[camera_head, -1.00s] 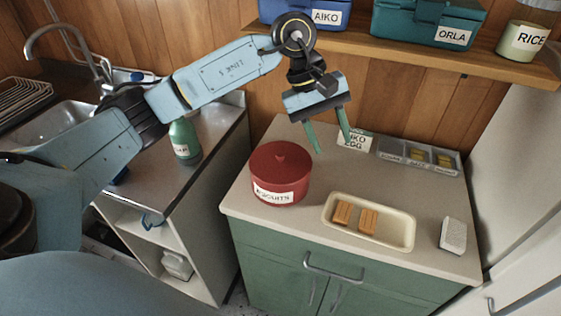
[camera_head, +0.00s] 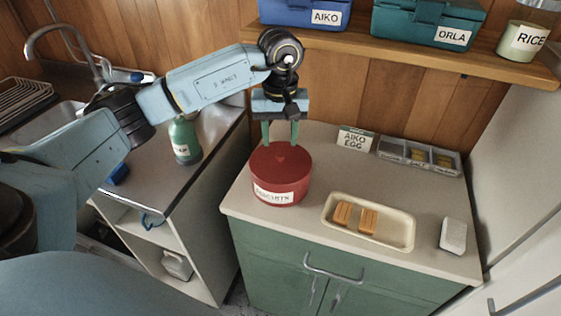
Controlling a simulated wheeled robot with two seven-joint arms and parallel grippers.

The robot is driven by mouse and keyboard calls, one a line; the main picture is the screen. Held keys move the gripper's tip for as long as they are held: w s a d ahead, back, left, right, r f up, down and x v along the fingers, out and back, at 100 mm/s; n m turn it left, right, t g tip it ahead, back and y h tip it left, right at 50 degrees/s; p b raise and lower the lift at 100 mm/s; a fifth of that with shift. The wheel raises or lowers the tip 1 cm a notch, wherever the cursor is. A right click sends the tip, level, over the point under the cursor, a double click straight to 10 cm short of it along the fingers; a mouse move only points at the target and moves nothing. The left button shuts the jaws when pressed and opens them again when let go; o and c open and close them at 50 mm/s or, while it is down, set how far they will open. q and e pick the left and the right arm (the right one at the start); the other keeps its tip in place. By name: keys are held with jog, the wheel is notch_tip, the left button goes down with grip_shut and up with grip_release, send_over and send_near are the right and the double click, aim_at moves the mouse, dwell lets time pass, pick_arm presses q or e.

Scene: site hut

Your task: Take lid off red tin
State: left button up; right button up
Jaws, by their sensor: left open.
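The red tin (camera_head: 296,189) stands upright near the left end of the counter, with a label on its front. Its red lid (camera_head: 270,166) is on, with a small knob in the middle of the top. My left gripper (camera_head: 280,143) points down over the back of the lid, its two green fingers apart and nothing held between them. The fingertips are close above or behind the lid's knob; I cannot tell whether they touch it. My right gripper is not in view.
A cream tray (camera_head: 387,243) with orange bars (camera_head: 367,221) lies right of the tin. A green bottle (camera_head: 185,139) is on the left counter. A shelf (camera_head: 480,53) overhangs the back.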

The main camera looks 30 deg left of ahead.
aim_at(280, 154)
pick_arm(q)
notch_tip(280, 154, down, 4)
jog(key=shift+f, duration=0.25)
jog(key=shift+d, duration=0.1)
jog(key=shift+c, duration=0.4)
grip_shut()
